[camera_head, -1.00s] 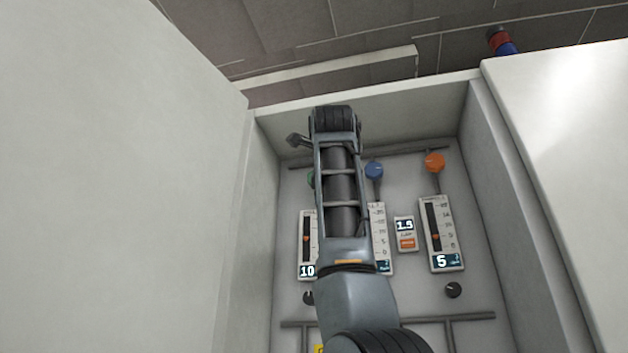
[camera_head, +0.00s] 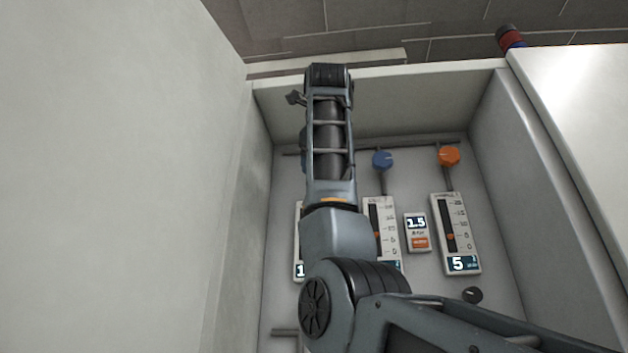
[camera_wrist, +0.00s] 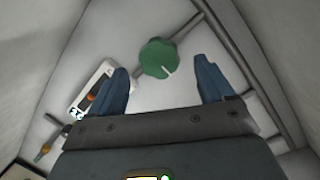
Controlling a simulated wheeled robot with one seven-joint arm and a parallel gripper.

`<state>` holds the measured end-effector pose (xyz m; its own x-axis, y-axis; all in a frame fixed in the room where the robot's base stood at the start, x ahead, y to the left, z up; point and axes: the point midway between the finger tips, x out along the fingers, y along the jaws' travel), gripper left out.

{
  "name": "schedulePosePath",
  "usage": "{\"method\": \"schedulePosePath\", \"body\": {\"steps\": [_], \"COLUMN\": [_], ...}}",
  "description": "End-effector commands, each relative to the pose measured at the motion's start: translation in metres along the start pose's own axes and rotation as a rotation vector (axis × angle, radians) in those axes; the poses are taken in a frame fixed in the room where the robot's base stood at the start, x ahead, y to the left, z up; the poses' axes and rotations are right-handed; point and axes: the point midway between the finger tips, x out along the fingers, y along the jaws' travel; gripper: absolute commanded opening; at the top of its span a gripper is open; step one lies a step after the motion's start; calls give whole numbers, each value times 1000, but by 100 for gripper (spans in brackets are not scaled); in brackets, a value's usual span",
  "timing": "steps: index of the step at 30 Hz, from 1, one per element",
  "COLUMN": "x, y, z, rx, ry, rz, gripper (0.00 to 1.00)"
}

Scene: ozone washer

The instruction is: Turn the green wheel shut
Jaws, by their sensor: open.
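The green wheel (camera_wrist: 158,58) shows in the wrist view as a round knob with a pale line near its lower right edge. It is mounted on the pipework at the back of the cabinet. My gripper (camera_wrist: 162,85) is open, its two blue fingers apart, one to the lower left and one to the lower right of the wheel. The wheel lies just beyond the gap between the fingertips, and I see no contact. In the head view my arm hides the green wheel, and the gripper's fingers do not show there.
A blue wheel (camera_head: 383,160) and an orange wheel (camera_head: 449,156) sit to the right on the same pipe. Flow gauges stand below them, the right one (camera_head: 456,233) reading 5. A small 1.5 display (camera_head: 417,232) sits between gauges. Cabinet walls (camera_head: 255,200) close in on both sides.

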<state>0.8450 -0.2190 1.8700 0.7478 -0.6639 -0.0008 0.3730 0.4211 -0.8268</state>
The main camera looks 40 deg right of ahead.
Motion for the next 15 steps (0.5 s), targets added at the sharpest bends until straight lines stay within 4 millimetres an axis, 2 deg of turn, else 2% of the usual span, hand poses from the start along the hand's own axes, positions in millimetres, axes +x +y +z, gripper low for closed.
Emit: {"method": "schedulePosePath", "body": {"steps": [3,7,15], "x": [20,37,49], "y": [-2,-2,0], "z": [1,1,0], "rx": [-3,-3,-1], "ry": [3,2,0], "rz": [0,0,-1], "gripper": [81,81,81]}}
